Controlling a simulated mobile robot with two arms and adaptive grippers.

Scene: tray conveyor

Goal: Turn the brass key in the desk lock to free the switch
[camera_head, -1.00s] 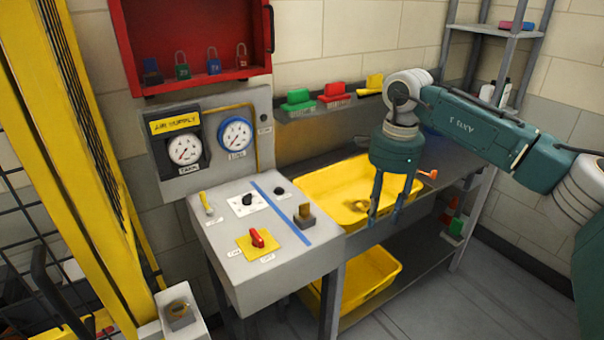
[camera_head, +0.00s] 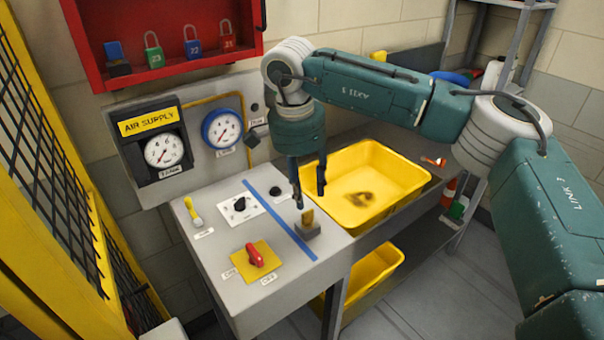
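The desk lock (camera_head: 309,231) is a small grey-brown block on the sloped grey desk top (camera_head: 215,285), right of the blue stripe. The brass key (camera_head: 307,217) stands upright in it. My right gripper (camera_head: 309,197) points down just above the key, its two dark fingers apart with nothing between them that I can make out. Whether a finger touches the key is unclear. A red switch (camera_head: 256,254) sits on a yellow plate left of the stripe. A black knob (camera_head: 240,204) on a white plate is further back. My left gripper is not in view.
A yellow bin (camera_head: 415,207) stands right of the desk, with another yellow bin (camera_head: 385,274) below. The air supply panel (camera_head: 160,148) with two gauges rises behind the desk. A red cabinet (camera_head: 85,52) with several padlocks hangs above. A yellow lever (camera_head: 192,208) stands at the desk's left.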

